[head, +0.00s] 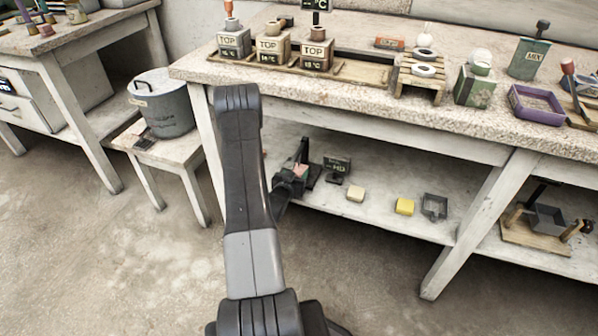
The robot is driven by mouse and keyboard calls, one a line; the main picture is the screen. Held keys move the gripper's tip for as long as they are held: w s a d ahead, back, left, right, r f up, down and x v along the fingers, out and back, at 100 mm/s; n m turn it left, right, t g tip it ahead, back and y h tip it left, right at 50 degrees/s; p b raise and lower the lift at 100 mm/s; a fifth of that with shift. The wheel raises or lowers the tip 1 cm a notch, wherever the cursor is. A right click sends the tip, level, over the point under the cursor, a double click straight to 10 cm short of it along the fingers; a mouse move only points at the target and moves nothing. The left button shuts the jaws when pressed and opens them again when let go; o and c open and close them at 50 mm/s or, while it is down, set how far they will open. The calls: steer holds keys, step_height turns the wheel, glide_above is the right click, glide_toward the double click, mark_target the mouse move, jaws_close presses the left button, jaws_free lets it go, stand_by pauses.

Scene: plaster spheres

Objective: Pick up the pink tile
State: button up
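A small pink piece (300,170), which looks like the pink tile, shows on the lower shelf just right of my arm. Dark parts surround it, and I cannot tell whether it rests on a dark stand or touches my gripper. My gripper (283,190) is mostly hidden behind my own arm; only dark parts show at the arm's right edge by the pink piece. Another flat pinkish piece (131,139) lies on the stool at the left, beside the grey pot.
The lower shelf (385,225) also holds a dark sign (337,166), a cream block (356,194), a yellow block (405,206) and a dark square frame (435,206). The workbench top (330,92) overhangs it. The stool (172,153) bears a lidded grey pot (165,108).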

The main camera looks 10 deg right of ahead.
steer(key=c, duration=0.3)
steer(key=shift+r, duration=0.1)
steer(key=shift+r, duration=0.55)
steer(key=shift+s+a+r+p, duration=0.15)
steer(key=shift+r+p, duration=0.05)
steer(key=shift+p, duration=0.15)
steer(key=f+p+v, duration=0.2)
steer(key=f+v, duration=0.1)
steer(key=v, duration=1.4)
steer(key=w+a+r+n+t+y+p, duration=0.1)
steer(key=w+a+r+n+y, duration=0.3)
steer(key=r, duration=0.6)
steer(key=a+r+n+t+y+p, duration=0.1)
steer(key=a+r+n+t+y, duration=0.15)
steer(key=a+r+y, duration=0.5)
step_height(320, 180, up, 14)
steer(key=s+d+h+p, duration=0.2)
steer(key=p, duration=2.1)
steer(key=shift+s+r+g, duration=0.2)
steer(key=shift+g, duration=0.15)
